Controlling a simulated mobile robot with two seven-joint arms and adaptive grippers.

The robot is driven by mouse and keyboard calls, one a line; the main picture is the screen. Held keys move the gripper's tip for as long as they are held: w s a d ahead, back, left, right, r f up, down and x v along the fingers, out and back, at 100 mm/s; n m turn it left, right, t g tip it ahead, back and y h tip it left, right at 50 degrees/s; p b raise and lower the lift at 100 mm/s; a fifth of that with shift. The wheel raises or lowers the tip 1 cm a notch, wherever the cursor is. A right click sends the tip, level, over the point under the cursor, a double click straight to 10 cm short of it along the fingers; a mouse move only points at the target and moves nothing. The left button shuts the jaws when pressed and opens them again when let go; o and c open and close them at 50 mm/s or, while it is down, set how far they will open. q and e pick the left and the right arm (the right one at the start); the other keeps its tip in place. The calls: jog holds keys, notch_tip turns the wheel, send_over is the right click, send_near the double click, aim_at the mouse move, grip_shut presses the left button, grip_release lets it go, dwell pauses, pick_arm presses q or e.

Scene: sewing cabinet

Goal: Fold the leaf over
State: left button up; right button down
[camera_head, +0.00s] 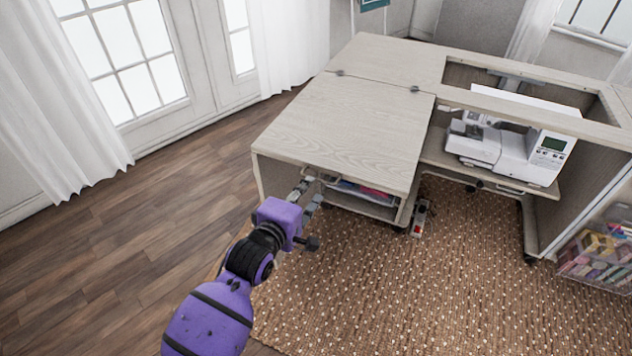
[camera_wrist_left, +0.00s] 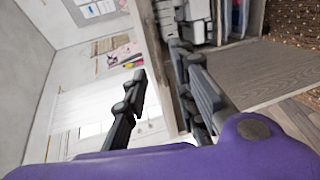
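The leaf (camera_head: 352,124) is a light wood-grain panel lying flat on the left part of the sewing cabinet. Two dark hinges, a left one (camera_head: 340,72) and a right one (camera_head: 414,89), sit along its far edge. My left gripper (camera_head: 308,190) is at the leaf's near edge, close to the drawer front below it. In the left wrist view the fingers of my left gripper (camera_wrist_left: 160,98) stand apart, with a pale board edge (camera_wrist_left: 154,50) showing between and beyond them. I cannot tell whether a finger touches it. My right gripper is not in view.
A white sewing machine (camera_head: 510,140) stands on a lowered shelf, right of the leaf. The cabinet's fixed top (camera_head: 395,60) lies beyond the hinges. A clear bin (camera_head: 600,250) is at the far right. A patterned rug (camera_head: 440,290) and bare wood floor (camera_head: 110,260) are open.

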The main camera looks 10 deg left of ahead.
aim_at(316, 178)
pick_arm(q)
jog(key=x, duration=0.6)
jog(key=shift+w+b, duration=0.2)
jog(key=shift+b, duration=0.1)
grip_shut()
